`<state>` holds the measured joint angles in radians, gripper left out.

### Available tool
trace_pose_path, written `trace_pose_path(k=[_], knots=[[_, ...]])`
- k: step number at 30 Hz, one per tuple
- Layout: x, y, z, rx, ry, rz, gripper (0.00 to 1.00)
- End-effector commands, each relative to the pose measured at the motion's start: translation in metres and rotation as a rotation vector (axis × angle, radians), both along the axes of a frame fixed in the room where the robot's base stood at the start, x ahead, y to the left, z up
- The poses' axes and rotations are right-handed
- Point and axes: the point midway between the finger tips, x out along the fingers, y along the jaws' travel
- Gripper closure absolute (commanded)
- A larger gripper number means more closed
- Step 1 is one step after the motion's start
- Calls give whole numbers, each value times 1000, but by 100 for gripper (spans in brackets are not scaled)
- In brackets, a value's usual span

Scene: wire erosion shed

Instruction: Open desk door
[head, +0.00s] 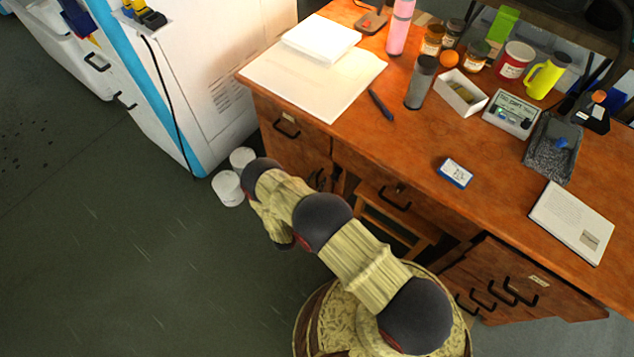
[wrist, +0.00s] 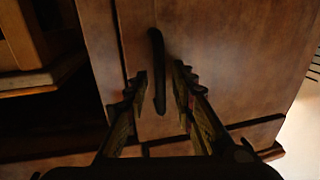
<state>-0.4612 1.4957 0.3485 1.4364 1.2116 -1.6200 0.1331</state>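The desk (head: 420,150) is orange-brown wood. Its left pedestal has a drawer with a black handle (head: 286,128) and a door panel (head: 296,163) below it, partly hidden by my arm. In the wrist view a wooden door (wrist: 225,60) fills much of the picture and looks shut. It carries a long black bar handle (wrist: 157,70). My gripper (wrist: 160,84) is open, with one finger on each side of the handle's lower part. Small gaps show between the fingers and the handle; contact cannot be made out. In the head view my gripper cannot be clearly made out.
White cylinders (head: 228,188) stand on the floor left of the desk, near a large white and blue machine (head: 215,70). The desk's right pedestal (head: 520,285) has several black handles. Jars, a bottle and papers cover the desktop. The floor at left is clear.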

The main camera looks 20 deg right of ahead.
Motion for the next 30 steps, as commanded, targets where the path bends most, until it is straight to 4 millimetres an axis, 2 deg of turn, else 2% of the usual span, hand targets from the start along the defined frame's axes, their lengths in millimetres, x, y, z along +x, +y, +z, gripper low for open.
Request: trace_pose_path(k=[8,21,30], knots=[[1,-1,0,0,0,1,75],[1,-1,0,0,0,1,100],[1,-1,0,0,0,1,100]])
